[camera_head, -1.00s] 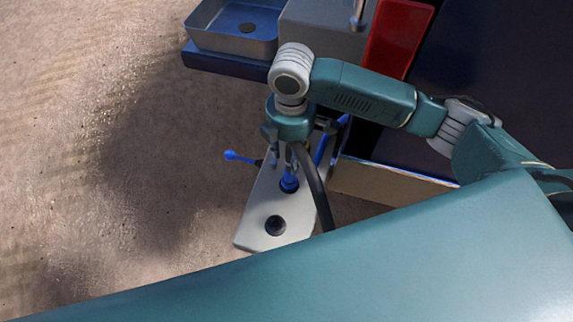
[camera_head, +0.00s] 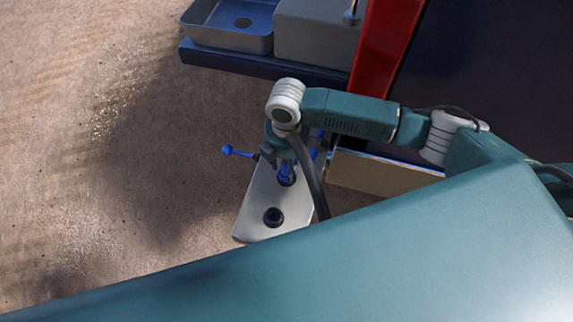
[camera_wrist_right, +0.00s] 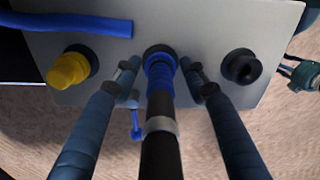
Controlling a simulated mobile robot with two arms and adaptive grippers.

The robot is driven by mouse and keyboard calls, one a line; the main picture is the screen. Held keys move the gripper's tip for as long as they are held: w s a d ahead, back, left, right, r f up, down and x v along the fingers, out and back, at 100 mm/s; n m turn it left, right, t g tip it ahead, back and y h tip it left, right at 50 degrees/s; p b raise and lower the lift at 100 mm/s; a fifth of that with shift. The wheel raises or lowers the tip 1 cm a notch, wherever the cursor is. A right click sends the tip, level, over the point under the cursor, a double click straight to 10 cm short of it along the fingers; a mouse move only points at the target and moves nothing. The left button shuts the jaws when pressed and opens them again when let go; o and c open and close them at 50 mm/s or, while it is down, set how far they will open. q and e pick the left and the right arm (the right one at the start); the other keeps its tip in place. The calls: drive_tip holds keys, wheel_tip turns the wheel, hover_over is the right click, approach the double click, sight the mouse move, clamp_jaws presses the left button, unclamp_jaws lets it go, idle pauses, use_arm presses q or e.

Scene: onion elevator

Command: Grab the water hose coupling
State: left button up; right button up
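The water hose coupling (camera_wrist_right: 160,72) is blue and sits in a round black socket in the middle of a pale panel (camera_wrist_right: 210,28). A dark hose with a grey band (camera_wrist_right: 161,125) runs from it toward the wrist camera. In the head view the coupling (camera_head: 287,179) shows small and partly covered by my right gripper (camera_head: 284,168). In the right wrist view the fingers of my right gripper (camera_wrist_right: 163,82) are apart, one on each side of the coupling, with small gaps visible beside it. My left gripper is not in view.
A yellow fitting (camera_wrist_right: 68,70) and an empty black socket (camera_wrist_right: 241,66) flank the coupling. A blue pipe (camera_wrist_right: 75,24) crosses the panel's upper left in the wrist view. A blue-knobbed lever (camera_head: 228,150) sticks out left. A sink (camera_head: 232,24) and red panel (camera_head: 388,40) stand behind.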

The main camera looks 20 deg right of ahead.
clamp_jaws()
drive_tip(key=shift+r, duration=0.1)
